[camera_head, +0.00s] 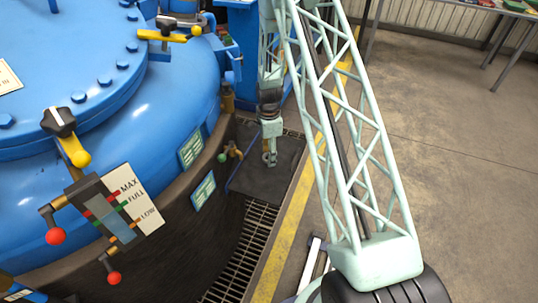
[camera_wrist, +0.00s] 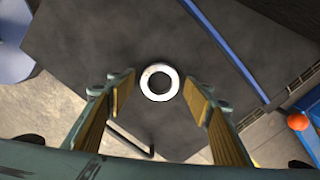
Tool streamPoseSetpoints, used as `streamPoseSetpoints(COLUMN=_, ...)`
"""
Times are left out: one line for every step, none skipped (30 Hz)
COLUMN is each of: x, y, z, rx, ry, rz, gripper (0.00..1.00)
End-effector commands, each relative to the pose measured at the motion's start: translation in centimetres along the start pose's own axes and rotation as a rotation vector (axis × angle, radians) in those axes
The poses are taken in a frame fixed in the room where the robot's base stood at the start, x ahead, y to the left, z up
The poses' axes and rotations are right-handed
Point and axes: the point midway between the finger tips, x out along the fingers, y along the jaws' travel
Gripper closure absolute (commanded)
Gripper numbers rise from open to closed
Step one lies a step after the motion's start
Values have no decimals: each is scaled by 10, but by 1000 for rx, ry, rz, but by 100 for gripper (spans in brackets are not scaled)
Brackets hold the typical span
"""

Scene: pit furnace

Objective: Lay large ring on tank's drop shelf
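A white ring (camera_wrist: 143,82) lies flat on a dark plate (camera_wrist: 95,45) in the wrist view. The plate, which looks like the drop shelf, also shows beside the tank in the head view (camera_head: 272,183). My gripper (camera_wrist: 160,80) is open, with one finger on each side of the ring and visible gaps to both. In the head view my gripper (camera_head: 269,158) hangs over the plate's far part. The ring is too small to make out there. The blue tank (camera_head: 195,105) fills the left side.
A gauge panel (camera_head: 135,200) with red-knobbed levers is on the tank's side. A floor grate (camera_head: 245,250) and a yellow line (camera_head: 285,230) run in front of the plate. Open floor lies at right, with a table (camera_head: 500,12) behind.

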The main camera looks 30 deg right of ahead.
Motion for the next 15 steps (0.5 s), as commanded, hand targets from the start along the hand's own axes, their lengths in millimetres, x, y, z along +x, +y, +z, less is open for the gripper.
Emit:
streamPoseSetpoints(x=0, y=0, z=0, rx=0, ry=0, rz=0, gripper=53)
streamPoseSetpoints(x=0, y=0, z=0, rx=0, ry=0, rz=0, gripper=53)
streamPoseSetpoints(x=0, y=0, z=0, rx=0, ry=0, rz=0, gripper=53)
streamPoseSetpoints(x=0, y=0, z=0, rx=0, ry=0, rz=0, gripper=53)
streamPoseSetpoints(x=0, y=0, z=0, rx=0, ry=0, rz=0, gripper=53)
streamPoseSetpoints(x=0, y=0, z=0, rx=0, ry=0, rz=0, gripper=53)
streamPoseSetpoints(x=-1, y=0, z=0, rx=0, ry=0, rz=0, gripper=53)
streamPoseSetpoints(x=-1, y=0, z=0, rx=0, ry=0, rz=0, gripper=53)
streamPoseSetpoints(x=-2, y=0, z=0, rx=0, ry=0, rz=0, gripper=53)
streamPoseSetpoints(x=-3, y=0, z=0, rx=0, ry=0, rz=0, gripper=53)
streamPoseSetpoints(x=-4, y=0, z=0, rx=0, ry=0, rz=0, gripper=53)
streamPoseSetpoints(x=-7, y=0, z=0, rx=0, ry=0, rz=-1, gripper=53)
streamPoseSetpoints(x=-9, y=0, z=0, rx=0, ry=0, rz=-1, gripper=53)
streamPoseSetpoints(x=-11, y=0, z=0, rx=0, ry=0, rz=-1, gripper=53)
streamPoseSetpoints(x=-14, y=0, z=0, rx=0, ry=0, rz=-1, gripper=53)
